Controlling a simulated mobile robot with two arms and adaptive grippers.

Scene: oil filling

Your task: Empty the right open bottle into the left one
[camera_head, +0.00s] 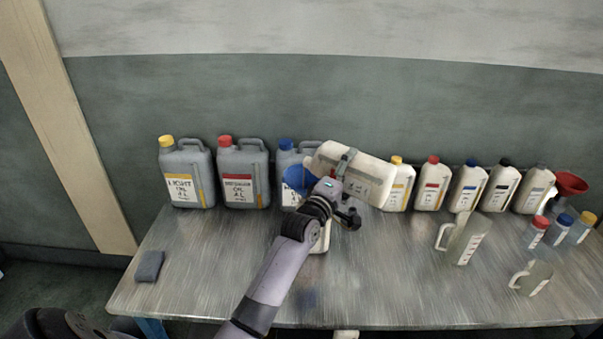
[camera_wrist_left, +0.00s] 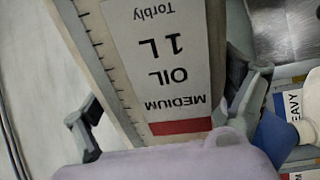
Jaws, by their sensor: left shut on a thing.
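My left gripper (camera_head: 345,200) is shut on a cream bottle (camera_head: 360,172) and holds it above the table, tilted far over onto its side. In the left wrist view this bottle (camera_wrist_left: 165,60) shows a red-banded label reading "Medium oil 1 L", upside down, between the fingers. A pale bottle (camera_head: 322,238) stands on the table below, mostly hidden by my gripper. The funnel also shows in the left wrist view (camera_wrist_left: 274,138). Whether oil flows cannot be seen. My right gripper is out of view.
Grey canisters (camera_head: 188,178) stand at the back left of the metal table (camera_head: 400,290). Several capped cream bottles (camera_head: 432,187) line the back right. Two jugs (camera_head: 465,240), small capped bottles (camera_head: 537,232) and a red funnel (camera_head: 571,184) stand right. A grey block (camera_head: 149,266) lies left.

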